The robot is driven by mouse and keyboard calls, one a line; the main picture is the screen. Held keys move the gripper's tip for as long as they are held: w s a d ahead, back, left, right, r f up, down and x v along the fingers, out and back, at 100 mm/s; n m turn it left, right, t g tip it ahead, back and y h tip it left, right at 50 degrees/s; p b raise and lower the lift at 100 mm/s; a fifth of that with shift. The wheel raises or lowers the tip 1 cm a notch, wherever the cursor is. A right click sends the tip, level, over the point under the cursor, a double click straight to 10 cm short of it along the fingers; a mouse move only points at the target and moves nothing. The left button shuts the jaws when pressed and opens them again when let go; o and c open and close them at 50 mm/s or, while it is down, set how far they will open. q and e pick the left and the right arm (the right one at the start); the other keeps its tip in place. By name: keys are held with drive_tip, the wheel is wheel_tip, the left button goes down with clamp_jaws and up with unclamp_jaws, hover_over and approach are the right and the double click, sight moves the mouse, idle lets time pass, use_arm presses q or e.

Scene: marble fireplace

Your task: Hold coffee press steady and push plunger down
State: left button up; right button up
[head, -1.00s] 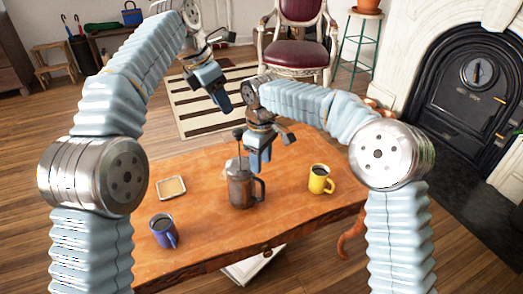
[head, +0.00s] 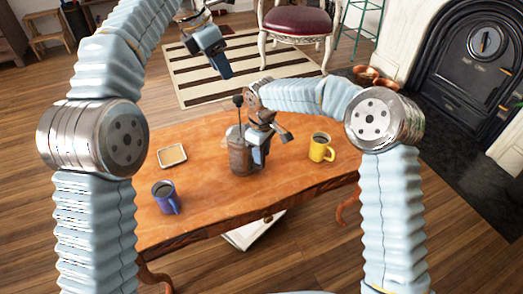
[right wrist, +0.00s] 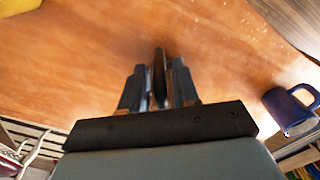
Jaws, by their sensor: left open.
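The coffee press (head: 240,160) stands upright on the wooden table, its metallic body partly hidden by my right gripper. Its plunger knob (head: 238,101) sits high above the lid on a raised rod. My right gripper (head: 257,156) is low at the press's right side, by its handle. In the right wrist view a dark upright strip, likely the press handle (right wrist: 159,72), lies between the two fingers; whether they press on it I cannot tell. My left gripper (head: 224,70) is open and empty, above and beyond the table's far edge, well away from the press.
A yellow mug (head: 321,147) stands right of the press. A blue mug (head: 165,198) stands to the left, and also shows in the right wrist view (right wrist: 290,106). A small square dish (head: 172,155) lies at the table's left. The table (head: 215,208) is clear before the press.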

clamp_jaws()
idle(0.9)
